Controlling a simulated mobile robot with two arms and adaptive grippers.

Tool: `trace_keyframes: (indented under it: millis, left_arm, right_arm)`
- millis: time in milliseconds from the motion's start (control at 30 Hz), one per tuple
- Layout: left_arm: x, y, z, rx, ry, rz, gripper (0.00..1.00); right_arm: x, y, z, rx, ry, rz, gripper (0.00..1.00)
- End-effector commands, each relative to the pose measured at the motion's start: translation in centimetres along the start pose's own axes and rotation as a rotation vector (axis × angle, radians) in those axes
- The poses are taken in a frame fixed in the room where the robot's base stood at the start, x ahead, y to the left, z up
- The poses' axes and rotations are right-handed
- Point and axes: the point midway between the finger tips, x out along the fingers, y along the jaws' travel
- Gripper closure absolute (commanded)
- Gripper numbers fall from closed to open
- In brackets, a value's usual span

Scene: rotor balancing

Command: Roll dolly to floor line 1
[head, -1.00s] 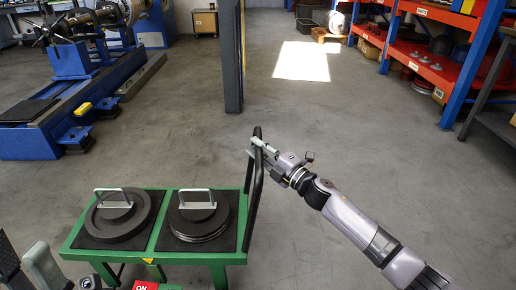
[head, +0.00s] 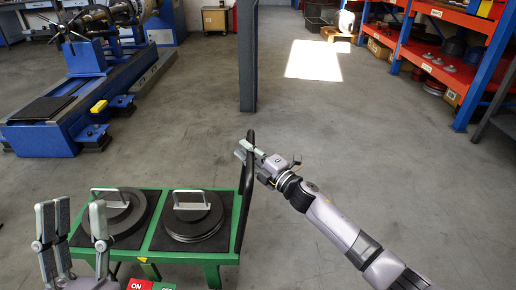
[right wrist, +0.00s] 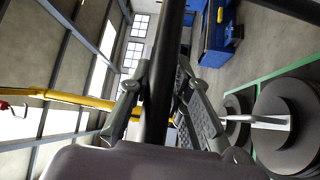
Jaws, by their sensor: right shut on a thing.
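The dolly is a low green cart (head: 196,256) with black pads and an upright black handle (head: 246,185) at its right end. It carries two dark round discs with pale grab handles, a left one (head: 130,222) and a right one (head: 190,230). My right gripper (head: 246,150) is shut on the upper part of the black handle. The right wrist view shows the handle bar (right wrist: 160,90) between its fingers. My left gripper (head: 80,228) is at the lower left, fingers apart and empty, in front of the dolly's left end. I see no floor line.
A blue machine (head: 75,110) stands on the left. A dark upright panel (head: 247,60) stands beyond the dolly. Red and blue shelving (head: 445,70) lines the right side. The grey floor between panel and shelving is clear, with a bright light patch (head: 318,60).

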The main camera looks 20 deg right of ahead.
Motion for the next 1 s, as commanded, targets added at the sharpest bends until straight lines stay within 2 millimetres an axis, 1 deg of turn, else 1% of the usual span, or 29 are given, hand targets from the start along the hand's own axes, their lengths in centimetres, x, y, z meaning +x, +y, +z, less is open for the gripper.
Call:
trace_keyframes:
  millis: [33, 100, 333, 567, 933, 967, 1000]
  left_arm:
    - [0.1, 0.0, 0.3, 0.001, -0.017, -0.001, 0.60]
    - [0.0, 0.0, 0.6, 0.001, -0.031, -0.001, 0.60]
    - [0.0, 0.0, 0.6, 0.001, -0.029, -0.001, 0.60]
    - [-0.1, 0.0, 0.4, 0.000, -0.018, 0.000, 0.60]
    - [-0.1, 0.0, 0.3, 0.000, -0.016, 0.000, 0.60]
    - [-0.1, 0.0, 0.3, 0.000, -0.016, 0.000, 0.60]
    - [-0.1, 0.0, 0.3, 0.000, -0.016, 0.000, 0.60]
  right_arm:
    - [0.6, -0.4, -1.3, 0.002, 0.016, -0.001, 1.00]
    - [1.3, -0.8, -2.0, 0.002, 0.015, -0.004, 1.00]
    - [3.3, -1.7, -3.7, 0.000, 0.005, -0.009, 1.00]
    - [4.1, -2.1, -4.5, -0.002, 0.000, -0.012, 1.00]
    - [4.3, -2.1, -4.6, -0.002, 0.000, -0.013, 1.00]
    - [4.3, -2.1, -4.6, -0.002, 0.000, -0.013, 0.80]
    - [4.3, -2.1, -4.6, -0.002, 0.001, -0.013, 0.77]
